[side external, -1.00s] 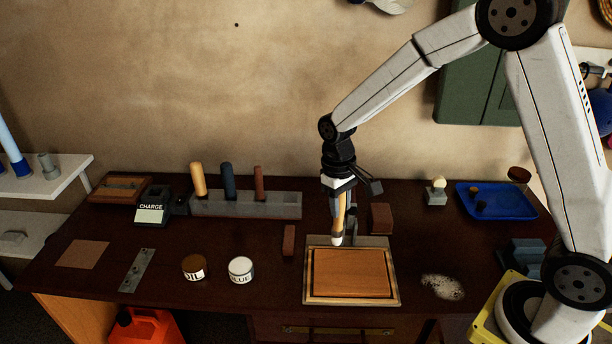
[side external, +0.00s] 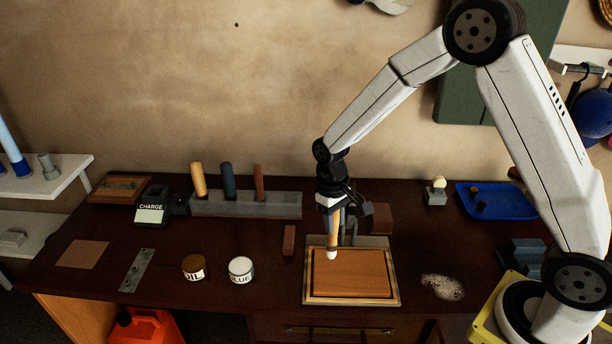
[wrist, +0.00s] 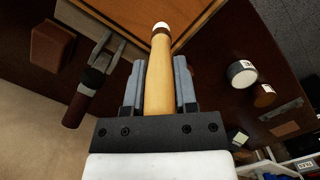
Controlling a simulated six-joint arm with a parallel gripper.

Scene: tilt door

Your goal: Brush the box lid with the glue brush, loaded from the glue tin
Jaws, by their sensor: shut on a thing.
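The glue brush has a tan wooden handle and a white tip. It also shows in the wrist view as the brush (wrist: 158,85), running from between the jaws out to the lid's edge. My gripper (side external: 334,218) is shut on the handle and holds the brush nearly upright, tip down. The brush tip (side external: 332,254) is at the back left part of the box lid (side external: 352,275), an orange-brown panel in a pale frame. I cannot tell whether it touches. The glue tin (side external: 241,271), white and labelled, stands left of the box.
An oil tin (side external: 193,268) stands left of the glue tin. A tool rack (side external: 245,205) stands at the back. A pale granular patch (side external: 442,287) lies right of the box. A blue tray (side external: 497,201) is at right.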

